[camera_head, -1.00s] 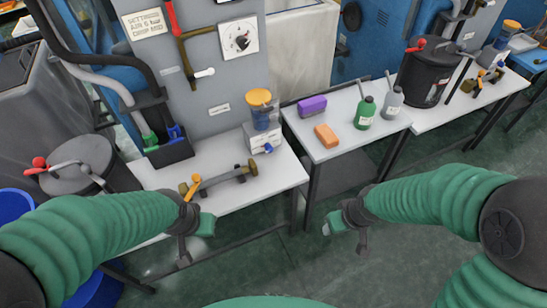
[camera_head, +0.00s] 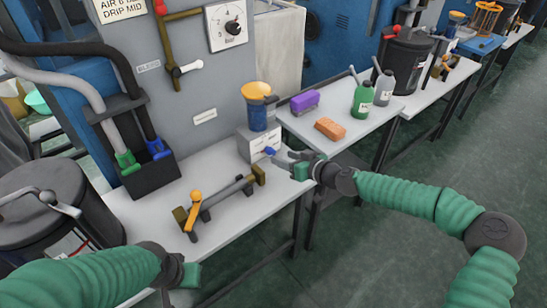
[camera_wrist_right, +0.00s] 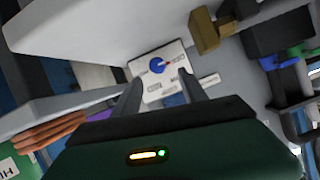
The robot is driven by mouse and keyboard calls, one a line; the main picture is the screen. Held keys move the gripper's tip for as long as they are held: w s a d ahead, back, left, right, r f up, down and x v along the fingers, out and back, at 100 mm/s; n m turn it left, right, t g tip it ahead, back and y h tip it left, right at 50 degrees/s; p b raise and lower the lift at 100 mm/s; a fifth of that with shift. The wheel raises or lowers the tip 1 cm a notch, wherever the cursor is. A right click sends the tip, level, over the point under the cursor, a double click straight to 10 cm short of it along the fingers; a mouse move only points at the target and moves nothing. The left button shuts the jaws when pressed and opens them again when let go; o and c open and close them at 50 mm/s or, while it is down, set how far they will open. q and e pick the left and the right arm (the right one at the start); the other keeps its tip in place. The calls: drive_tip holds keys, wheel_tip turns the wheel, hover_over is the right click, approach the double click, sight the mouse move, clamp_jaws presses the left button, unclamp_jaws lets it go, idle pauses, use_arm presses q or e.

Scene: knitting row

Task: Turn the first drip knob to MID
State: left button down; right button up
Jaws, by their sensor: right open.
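The first drip knob is a small blue knob (camera_head: 270,151) on the front of a white box (camera_head: 250,145), under a blue cup with a yellow lid (camera_head: 257,95). In the right wrist view the blue knob (camera_wrist_right: 157,65) sits on a white labelled plate, its pointer toward the picture's right; the labels are too small to read. My right gripper (camera_head: 284,158) is open in front of the knob. Its two fingers (camera_wrist_right: 158,90) appear either side of the plate, apparently short of the knob. My left gripper (camera_head: 185,275) is low at the left, away from the knob; its jaws are unclear.
A bar with an orange-handled lever (camera_head: 195,198) lies on the white bench left of the box. A purple block (camera_head: 305,101), an orange block (camera_head: 330,128) and a green bottle (camera_head: 365,99) stand on the table to the right. A sign above reads "DRIP MID".

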sight(273, 153)
drive_tip(key=x, duration=0.5)
drive_tip(key=shift+s+a+b, duration=0.3)
drive_tip(key=shift+a+b, duration=0.05)
drive_tip(key=shift+a, duration=0.05)
drive_tip(key=shift+w+d+f, duration=0.15)
drive_tip(key=shift+w+f, duration=0.1)
drive_tip(key=shift+w, duration=0.2)
drive_tip(key=shift+w+d+f, duration=0.2)
drive_tip(key=shift+w+f, duration=0.1)
drive_tip(key=shift+w, duration=0.15)
drive_tip(key=shift+w+d+f, duration=0.1)
drive_tip(key=shift+w, duration=0.2)
drive_tip(key=shift+s+a, duration=0.1)
drive_tip(key=shift+a, duration=0.7)
drive_tip(key=shift+c, duration=2.4)
drive_tip(key=shift+d, duration=0.45)
clamp_jaws()
use_arm(q)
drive_tip(key=shift+f, duration=0.75)
use_arm(e)
drive_tip(key=shift+a, duration=0.1)
